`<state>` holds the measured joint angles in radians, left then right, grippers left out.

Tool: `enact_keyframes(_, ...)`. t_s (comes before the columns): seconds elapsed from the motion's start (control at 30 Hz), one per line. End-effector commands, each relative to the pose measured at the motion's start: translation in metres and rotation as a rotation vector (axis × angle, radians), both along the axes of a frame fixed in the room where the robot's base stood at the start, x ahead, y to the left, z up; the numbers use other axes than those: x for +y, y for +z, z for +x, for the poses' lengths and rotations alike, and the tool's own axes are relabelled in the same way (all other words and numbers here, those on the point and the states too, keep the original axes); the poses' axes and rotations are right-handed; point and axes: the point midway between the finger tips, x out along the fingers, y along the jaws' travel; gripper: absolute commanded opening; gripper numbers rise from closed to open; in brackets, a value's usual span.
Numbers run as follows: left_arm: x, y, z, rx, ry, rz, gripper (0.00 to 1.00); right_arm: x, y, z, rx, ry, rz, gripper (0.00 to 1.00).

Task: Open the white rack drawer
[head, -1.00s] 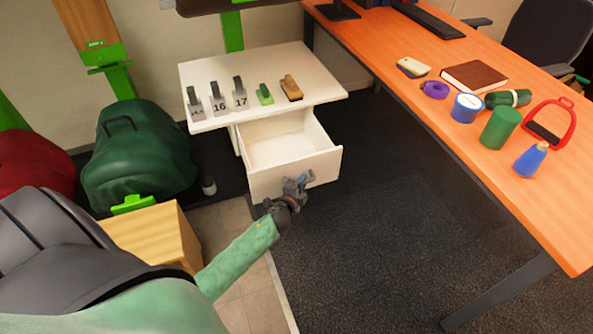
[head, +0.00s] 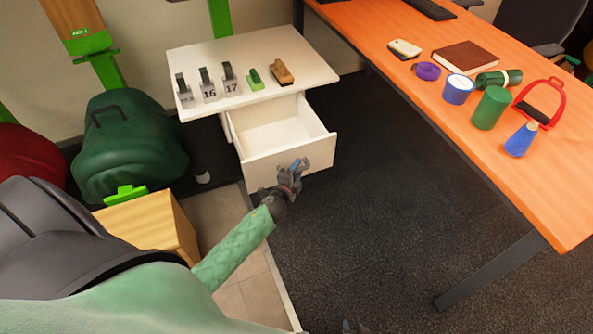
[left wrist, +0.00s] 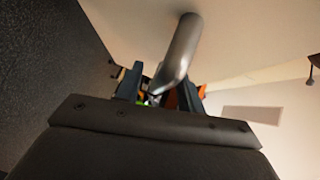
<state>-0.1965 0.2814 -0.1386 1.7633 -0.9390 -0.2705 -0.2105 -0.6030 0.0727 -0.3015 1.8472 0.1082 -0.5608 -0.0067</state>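The white rack drawer (head: 288,158) stands pulled out beneath the white rack top (head: 300,88), its empty inside showing in the head view. My left gripper (head: 298,166) is at the drawer's front panel. In the left wrist view, the bent metal handle (left wrist: 180,50) runs between the fingers of my left gripper (left wrist: 162,92). The fingers look apart, with a gap beside the handle, so they are around it rather than clamped. A small dark part at the bottom edge of the head view looks like the tip of my right gripper (head: 353,327); its fingers cannot be made out.
Numbered metal pieces (head: 208,90), a green block (head: 255,80) and a brown brush (head: 281,72) stand on the rack top. An orange desk (head: 420,105) with several items is at the right. A wooden block (head: 150,228) is at the left. Dark floor is clear between rack and desk.

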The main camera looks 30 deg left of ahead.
Motion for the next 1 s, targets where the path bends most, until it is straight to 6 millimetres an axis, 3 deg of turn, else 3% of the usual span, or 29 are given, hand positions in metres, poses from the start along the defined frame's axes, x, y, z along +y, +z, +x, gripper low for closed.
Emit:
enact_keyframes(0.6, -0.004, 0.009, -0.069, 0.001, 0.001, -0.001, 0.38, 0.000, -0.005, 0.000, -0.001, -0.001, 0.001, 0.36)
enact_keyframes(1.0, -0.005, 0.011, -0.076, 0.000, 0.001, 0.000, 0.38, 0.000, -0.005, -0.001, -0.001, -0.001, 0.001, 0.36)
